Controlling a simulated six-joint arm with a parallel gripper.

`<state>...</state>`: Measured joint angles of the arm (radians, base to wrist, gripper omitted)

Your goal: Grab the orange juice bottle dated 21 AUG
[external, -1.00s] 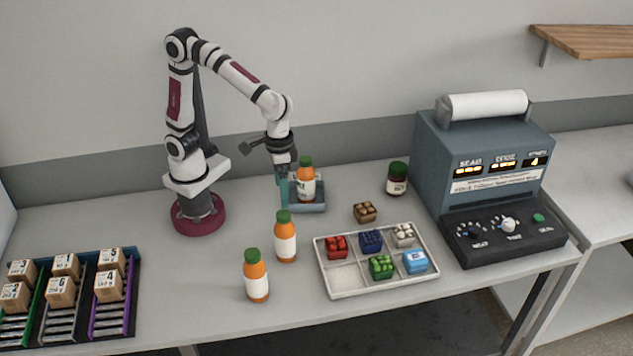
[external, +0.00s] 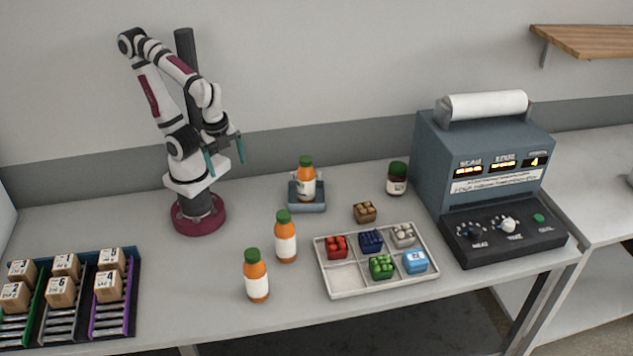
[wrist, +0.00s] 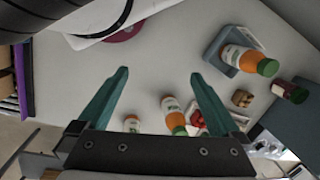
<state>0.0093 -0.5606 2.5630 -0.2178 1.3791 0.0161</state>
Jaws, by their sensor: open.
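Three orange juice bottles with green caps and white labels stand upright. One bottle (external: 307,184) is on a small blue-grey stand (external: 307,207). A second bottle (external: 286,242) stands on the table in front of it, and a third bottle (external: 257,279) is nearer the front edge. The dates on the labels are too small to read. My gripper (external: 226,163) is open and empty, raised near my base, left of the stand. In the wrist view my gripper (wrist: 159,75) has bare table between its fingers; the stand bottle (wrist: 243,58) is to the right.
A white tray (external: 328,283) with coloured boxes lies right of the bottles, with a brown box (external: 365,212) and a dark jar (external: 397,180) behind it. A sealing machine (external: 480,150) stands at the right. A rack (external: 135,300) of numbered cartons is at the left.

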